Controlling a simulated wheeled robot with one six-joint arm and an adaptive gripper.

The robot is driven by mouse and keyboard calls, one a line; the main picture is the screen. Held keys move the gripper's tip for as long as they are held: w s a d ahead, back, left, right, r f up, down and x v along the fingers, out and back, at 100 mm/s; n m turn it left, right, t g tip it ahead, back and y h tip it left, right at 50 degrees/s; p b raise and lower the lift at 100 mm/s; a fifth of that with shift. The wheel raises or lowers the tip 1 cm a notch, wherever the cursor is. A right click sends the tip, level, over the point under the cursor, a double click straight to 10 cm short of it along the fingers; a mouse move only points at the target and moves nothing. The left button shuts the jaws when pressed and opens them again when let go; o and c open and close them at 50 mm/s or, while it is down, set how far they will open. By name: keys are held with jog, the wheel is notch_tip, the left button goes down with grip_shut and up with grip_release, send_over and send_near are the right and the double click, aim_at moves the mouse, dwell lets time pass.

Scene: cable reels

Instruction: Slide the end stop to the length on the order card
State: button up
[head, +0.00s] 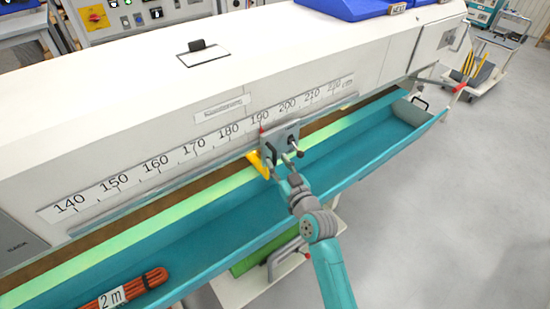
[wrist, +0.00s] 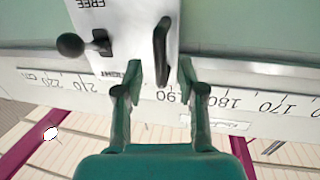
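The end stop (head: 279,142) is a grey plate on the machine's rail, with its red pointer near 190 on the scale (head: 110,187). A yellow piece (head: 259,164) shows at its lower left. In the wrist view its plate (wrist: 130,30) carries a dark upright handle (wrist: 162,50) and a lever with a black knob (wrist: 70,45). The plate reads FREE, with a second, partly hidden word below. The lever lies sideways between the words. My gripper (wrist: 160,75) is open, with one finger on each side of the handle and gaps showing. I see no readable order card.
A teal trough (head: 200,240) runs along the machine's front. An orange cable coil (head: 130,289) tagged "2 m" lies in it at the left. Open grey floor (head: 450,200) lies to the right.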

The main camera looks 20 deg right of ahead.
jog(key=shift+w+a, duration=0.2)
jog(key=shift+w, duration=1.2)
grip_shut()
